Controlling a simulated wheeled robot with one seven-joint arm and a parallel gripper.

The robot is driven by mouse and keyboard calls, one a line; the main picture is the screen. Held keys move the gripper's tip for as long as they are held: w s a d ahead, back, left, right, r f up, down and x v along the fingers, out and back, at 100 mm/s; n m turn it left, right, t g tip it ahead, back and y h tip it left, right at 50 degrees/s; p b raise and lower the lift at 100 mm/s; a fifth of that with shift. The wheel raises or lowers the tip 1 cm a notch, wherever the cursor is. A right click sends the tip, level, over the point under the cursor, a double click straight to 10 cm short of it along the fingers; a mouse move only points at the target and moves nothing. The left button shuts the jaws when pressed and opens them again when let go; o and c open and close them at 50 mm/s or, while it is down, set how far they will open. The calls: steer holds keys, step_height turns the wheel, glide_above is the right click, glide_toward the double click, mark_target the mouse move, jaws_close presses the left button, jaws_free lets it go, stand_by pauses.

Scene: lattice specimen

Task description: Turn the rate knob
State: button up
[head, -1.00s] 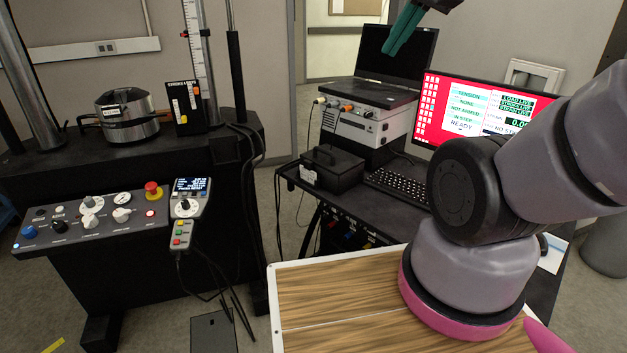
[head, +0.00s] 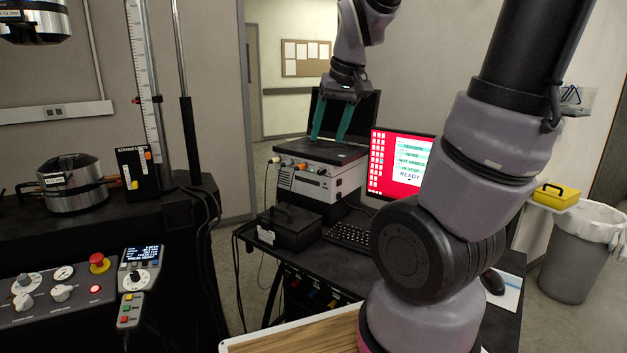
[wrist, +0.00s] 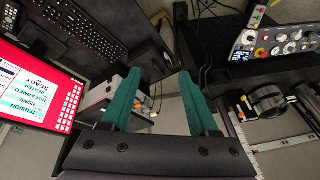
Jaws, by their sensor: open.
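A grey control panel (head: 45,300) at the lower left of the head view carries several knobs, including a pale knob (head: 62,292). A handset (head: 139,270) beside it has a small screen and a white dial knob (head: 140,279). The labels are too small to read, so I cannot tell which is the rate knob. The panel also shows in the wrist view (wrist: 283,38) at the upper right. My gripper (head: 329,138) is open and empty, its teal fingers pointing down in front of the laptop, well away from the knobs; the fingers also show in the wrist view (wrist: 157,76).
A red emergency button (head: 100,262) sits on the panel beside the handset. The black cart (head: 370,265) holds a black box (head: 290,228), a keyboard (head: 350,236), a red-screened monitor (head: 400,160) and an instrument box (head: 318,180). The test frame's post (head: 190,130) stands between gripper and panel.

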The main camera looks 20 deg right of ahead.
steer(key=w+d+f+n+g+h, duration=0.25)
steer(key=w+f, duration=0.25)
steer(key=f, duration=0.3)
steer(key=w+d+f+n+g+h, duration=0.1)
steer(key=w+d+f+n+h, duration=0.2)
steer(key=w+f, duration=0.4)
steer(key=n+t+h, duration=0.9)
steer(key=n+h, duration=0.2)
steer(key=n, duration=1.2)
glide_toward(319, 172)
steer(key=shift+m, duration=0.25)
steer(key=x, duration=0.9)
jaws_close()
